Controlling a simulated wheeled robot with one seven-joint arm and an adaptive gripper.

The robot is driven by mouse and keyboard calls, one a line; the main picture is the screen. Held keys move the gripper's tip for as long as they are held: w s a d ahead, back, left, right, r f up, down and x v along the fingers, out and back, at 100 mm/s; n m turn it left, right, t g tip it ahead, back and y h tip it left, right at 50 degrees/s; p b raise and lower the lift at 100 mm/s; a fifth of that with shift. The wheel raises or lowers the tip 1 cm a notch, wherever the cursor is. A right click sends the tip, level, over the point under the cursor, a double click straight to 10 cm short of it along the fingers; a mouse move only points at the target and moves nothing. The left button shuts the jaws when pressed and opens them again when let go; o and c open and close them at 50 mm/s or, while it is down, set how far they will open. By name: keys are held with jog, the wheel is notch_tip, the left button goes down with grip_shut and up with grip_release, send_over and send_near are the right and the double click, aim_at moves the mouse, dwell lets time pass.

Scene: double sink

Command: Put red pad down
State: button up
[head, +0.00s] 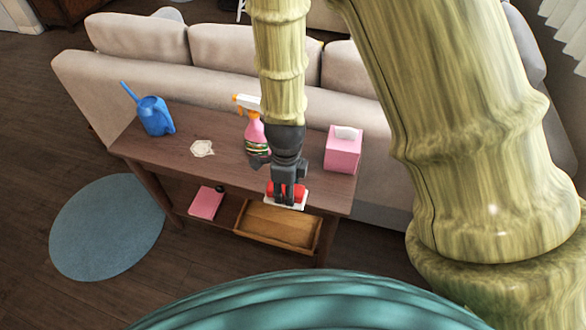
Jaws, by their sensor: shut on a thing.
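The red pad (301,190) has a white underside layer (285,206) and shows at the front edge of the brown console table (225,165). My gripper (287,196) is shut on the red pad from above, and its dark fingers hide the pad's middle. The pad appears over or just in front of the tabletop edge, above the open drawer. I cannot tell whether it touches the table.
A blue watering can (155,115), a white flat item (202,148), a pink spray bottle (254,130) and a pink tissue box (343,150) stand on the table. A pink book (206,202) lies on the lower shelf. A beige sofa (210,75) stands behind.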

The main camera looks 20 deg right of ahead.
jog(key=shift+w+d+f+m, duration=0.15)
jog(key=shift+w+m, duration=0.15)
jog(key=shift+w, duration=0.05)
jog(key=w+d, duration=0.2)
jog(key=w, duration=0.2)
jog(key=w+d+f+p, duration=0.1)
jog(key=w+d, duration=0.1)
jog(key=w, duration=0.3)
jog(key=w+d, duration=0.2)
jog(key=w, duration=0.2)
jog(key=shift+w+d+f+p, duration=0.15)
jog(key=shift+w+f+p, duration=0.1)
jog(key=shift+w+p, duration=0.15)
jog(key=shift+s+f+p, duration=0.1)
jog(key=shift+f+p, duration=0.2)
jog(key=shift+f, duration=1.4)
jog(key=shift+f, duration=0.15)
jog(key=o, duration=0.8)
jog(key=shift+o, duration=0.5)
notch_tip(320, 180, up, 12)
jog(key=b, duration=0.1)
